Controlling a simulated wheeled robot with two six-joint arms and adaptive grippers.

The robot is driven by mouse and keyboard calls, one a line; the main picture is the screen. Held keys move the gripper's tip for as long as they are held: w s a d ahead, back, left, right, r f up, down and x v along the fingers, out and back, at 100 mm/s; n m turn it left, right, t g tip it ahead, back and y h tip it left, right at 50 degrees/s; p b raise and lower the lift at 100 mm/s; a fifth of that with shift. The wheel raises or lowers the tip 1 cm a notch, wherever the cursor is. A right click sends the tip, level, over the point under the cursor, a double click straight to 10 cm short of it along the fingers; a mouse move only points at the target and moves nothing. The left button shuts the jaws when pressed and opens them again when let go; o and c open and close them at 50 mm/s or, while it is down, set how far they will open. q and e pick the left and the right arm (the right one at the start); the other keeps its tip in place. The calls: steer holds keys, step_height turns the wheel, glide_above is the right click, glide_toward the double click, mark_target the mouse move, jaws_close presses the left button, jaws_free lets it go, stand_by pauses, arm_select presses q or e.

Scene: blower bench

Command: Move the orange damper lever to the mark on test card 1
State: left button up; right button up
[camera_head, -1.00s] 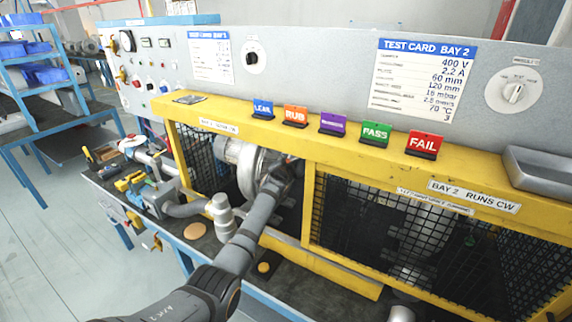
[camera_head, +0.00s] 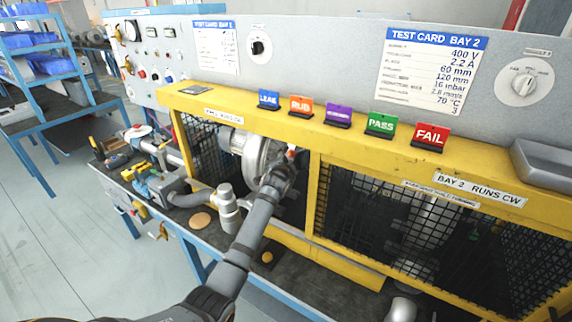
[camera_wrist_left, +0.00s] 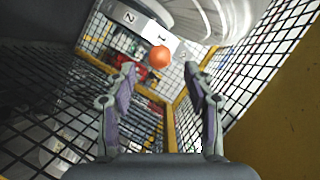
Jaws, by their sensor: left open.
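The orange damper lever shows as a round orange knob (camera_wrist_left: 160,57) in the left wrist view, in front of a white scale (camera_wrist_left: 129,17) with the figures 2 and 1 legible. In the head view a small orange-red spot, probably the knob (camera_head: 291,151), shows beside the grey blower housing (camera_head: 250,155). My left gripper (camera_wrist_left: 159,70) is open, with the knob beyond and between its fingertips, not gripped. In the head view the left gripper (camera_head: 283,168) reaches into the left bay. Test card 1 (camera_head: 216,47) hangs on the back panel; its text is too small to read. My right gripper is out of view.
A yellow frame (camera_head: 312,190) with black mesh surrounds the bays, leaving an opening around my left arm. Colored tags, including the red FAIL tag (camera_head: 430,134), stand on its top rail. A grey upright pipe fitting (camera_head: 227,208) stands left of my forearm.

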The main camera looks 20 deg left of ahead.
arm_select(q)
steer(key=v, duration=0.6)
